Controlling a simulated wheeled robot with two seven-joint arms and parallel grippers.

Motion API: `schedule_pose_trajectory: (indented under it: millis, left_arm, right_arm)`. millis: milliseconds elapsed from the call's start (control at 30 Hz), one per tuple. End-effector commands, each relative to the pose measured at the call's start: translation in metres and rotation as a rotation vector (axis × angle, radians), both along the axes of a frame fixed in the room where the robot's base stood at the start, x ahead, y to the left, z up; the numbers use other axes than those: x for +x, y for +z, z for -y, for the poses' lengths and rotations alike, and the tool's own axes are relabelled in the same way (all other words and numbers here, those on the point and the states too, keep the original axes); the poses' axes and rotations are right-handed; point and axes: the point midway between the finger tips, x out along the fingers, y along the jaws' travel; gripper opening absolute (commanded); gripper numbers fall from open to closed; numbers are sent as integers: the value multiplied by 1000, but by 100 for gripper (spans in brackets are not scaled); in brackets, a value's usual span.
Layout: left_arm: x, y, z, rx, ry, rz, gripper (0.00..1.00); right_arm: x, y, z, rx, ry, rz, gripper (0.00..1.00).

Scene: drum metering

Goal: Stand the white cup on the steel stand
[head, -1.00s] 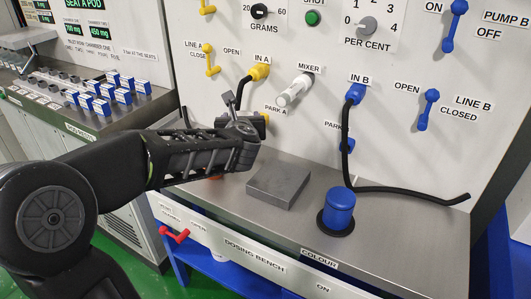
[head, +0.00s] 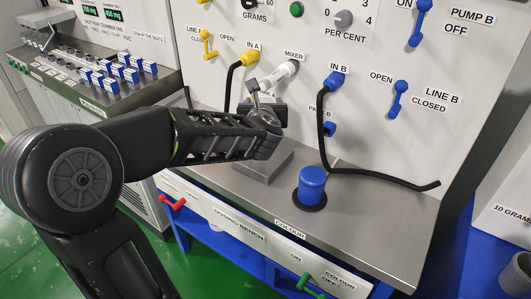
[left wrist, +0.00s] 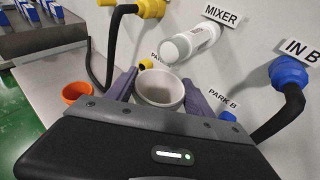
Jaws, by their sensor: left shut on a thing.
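The white cup (left wrist: 160,92) is held upright between the two fingers of my left gripper (left wrist: 158,96) in the left wrist view, just below the white mixer nozzle (left wrist: 190,43). In the head view my left gripper (head: 262,98) hides the cup and is in front of the panel under the mixer nozzle (head: 278,75). The steel stand (head: 272,168) is a low grey square block on the bench. My gripper and forearm overlap its upper left part in the head view. The gap between cup and stand is hidden. My right gripper is not in view.
A blue capped container (head: 311,183) stands right of the stand. A black hose (head: 375,175) from IN B lies along the bench back. An orange cup (left wrist: 76,92) is left of my gripper in the left wrist view. The bench front (head: 250,203) is clear.

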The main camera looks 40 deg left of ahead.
Motion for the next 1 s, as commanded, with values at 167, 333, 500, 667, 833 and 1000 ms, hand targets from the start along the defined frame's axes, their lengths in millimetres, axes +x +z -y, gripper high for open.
schedule_pose_trajectory:
  millis: [167,333,500,667,833,1000]
  left_arm:
    - [0,-25,0,0,-1,-6,14]
    - [0,-55,0,0,-2,-5,14]
    - [0,-62,0,0,0,-1,14]
    - [0,-62,0,1,0,-1,14]
    - [0,-73,0,-1,-1,-4,14]
    - [0,-96,0,0,0,-5,14]
  right_arm:
    - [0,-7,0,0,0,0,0]
    - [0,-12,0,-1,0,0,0]
    - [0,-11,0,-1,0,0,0]
    - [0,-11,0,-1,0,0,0]
    - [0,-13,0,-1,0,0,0]
    - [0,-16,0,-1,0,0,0]
